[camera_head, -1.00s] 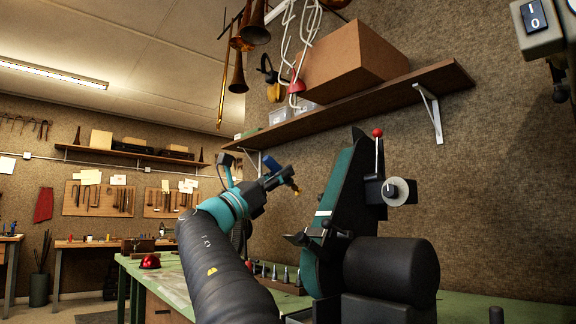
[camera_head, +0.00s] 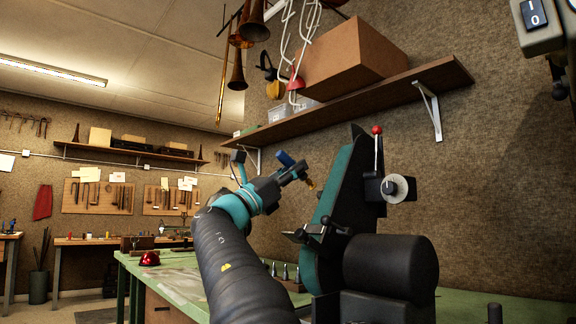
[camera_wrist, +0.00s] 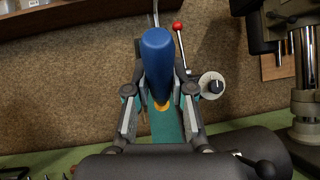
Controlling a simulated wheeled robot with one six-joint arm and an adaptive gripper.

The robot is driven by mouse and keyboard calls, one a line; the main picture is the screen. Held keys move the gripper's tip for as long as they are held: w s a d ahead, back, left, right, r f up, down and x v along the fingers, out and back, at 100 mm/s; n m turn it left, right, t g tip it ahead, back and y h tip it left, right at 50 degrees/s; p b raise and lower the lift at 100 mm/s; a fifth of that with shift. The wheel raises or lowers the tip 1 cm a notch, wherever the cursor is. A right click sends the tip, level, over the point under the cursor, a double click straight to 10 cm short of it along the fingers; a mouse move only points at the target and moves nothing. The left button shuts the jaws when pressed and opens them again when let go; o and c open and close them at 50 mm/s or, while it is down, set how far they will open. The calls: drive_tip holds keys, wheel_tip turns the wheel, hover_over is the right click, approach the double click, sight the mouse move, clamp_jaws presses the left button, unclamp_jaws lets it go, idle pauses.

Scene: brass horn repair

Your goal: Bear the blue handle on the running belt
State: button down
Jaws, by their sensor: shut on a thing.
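My gripper (camera_head: 303,176) is shut on the blue handle (camera_head: 285,159), which is tilted, with a small brass-coloured end beyond the jaws. In the wrist view the blue handle (camera_wrist: 157,60) stands between the two fingers, its brass end (camera_wrist: 161,105) over the belt. The belt grinder stands just right of my gripper; its teal belt (camera_head: 331,184) slopes up along a dark frame. In the wrist view the belt (camera_wrist: 167,127) lies behind the handle. A gap shows between handle and belt in the head view. Whether the belt is running cannot be told.
The grinder's black motor housing (camera_head: 392,268) and red-knobbed lever (camera_head: 377,131) stand close on the right. A wall shelf (camera_head: 350,106) with a cardboard box (camera_head: 350,60) is above. Several small cones stand on the green bench (camera_head: 190,275) behind my arm.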

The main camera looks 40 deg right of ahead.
sight(307, 182)
drive_tip(key=shift+w+d+f, duration=0.1)
drive_tip(key=shift+d+f, duration=0.4)
drive_tip(key=shift+d, duration=0.3)
drive_tip(key=shift+w+d+f, duration=0.1)
drive_tip(key=shift+d+f, duration=0.4)
drive_tip(key=shift+d, duration=0.3)
drive_tip(key=shift+d+f, duration=0.55)
drive_tip(key=shift+d, duration=0.35)
idle(1.1)
idle(1.1)
drive_tip(key=shift+a+r+p, duration=0.2)
drive_tip(key=shift+a+p, duration=0.05)
drive_tip(key=shift+p, duration=0.1)
drive_tip(key=a+r, duration=0.1)
drive_tip(key=a+r+p, duration=0.1)
drive_tip(key=a, duration=0.1)
drive_tip(key=a+r+p, duration=0.1)
drive_tip(key=shift+s+a, duration=0.15)
drive_tip(key=shift+a, duration=0.05)
drive_tip(key=shift+a+r+p, duration=0.15)
drive_tip(key=shift+a+p, duration=0.15)
drive_tip(key=shift+a, duration=0.3)
drive_tip(key=shift+s+d, duration=0.1)
